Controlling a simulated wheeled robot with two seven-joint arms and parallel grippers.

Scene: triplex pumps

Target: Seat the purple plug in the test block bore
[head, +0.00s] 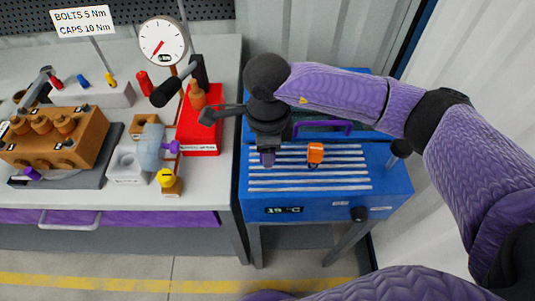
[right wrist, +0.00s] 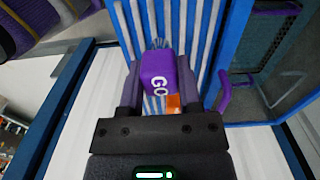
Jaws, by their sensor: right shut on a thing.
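My right gripper (head: 267,158) hangs over the left part of the slatted top of the blue unit and is shut on the purple plug (head: 267,160). In the right wrist view the purple plug (right wrist: 158,75) sits between both fingers, with white GO lettering towards the camera. A greyish part shows at its far end; its shape is unclear. A pale block (head: 127,165) with a round bore, seemingly the test block, stands on the grey bench, left of the gripper and apart from it. My left gripper is out of view.
The blue unit (head: 390,190) carries an orange piece (head: 315,153) on its slats. On the bench, a grey-blue cylinder with a purple handle (head: 172,147) stands beside the pale block. A brown pump (head: 55,138) sits left.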

